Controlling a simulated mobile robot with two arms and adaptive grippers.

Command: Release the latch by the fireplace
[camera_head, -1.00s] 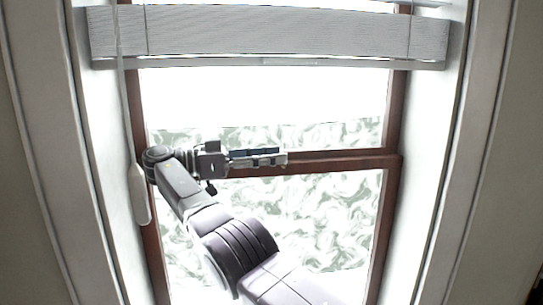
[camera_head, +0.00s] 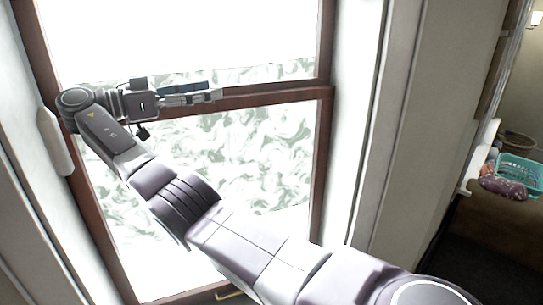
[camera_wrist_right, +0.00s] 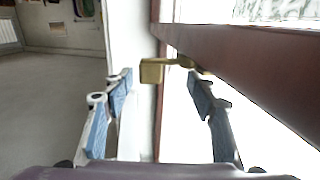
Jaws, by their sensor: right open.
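A brass latch (camera_wrist_right: 153,72) shows in the right wrist view, fixed at the dark red-brown window rail (camera_wrist_right: 235,62). Its squarish end lies between and beyond the two fingers of my right gripper (camera_wrist_right: 162,80), with a gap to the left finger; contact on the right side cannot be told. The fingers have blue pads and stand apart. In the head view my right gripper (camera_head: 205,94) lies along the window's middle rail (camera_head: 262,97), pointing right, and the latch cannot be made out there. My left gripper is not in view.
Frosted panes (camera_head: 235,150) lie close behind my right arm. The white window reveal (camera_head: 350,110) bounds the right side. A white oblong fitting (camera_head: 54,140) hangs left of the frame. A turquoise basket (camera_head: 518,172) stands far right. Open floor (camera_wrist_right: 50,110) shows in the wrist view.

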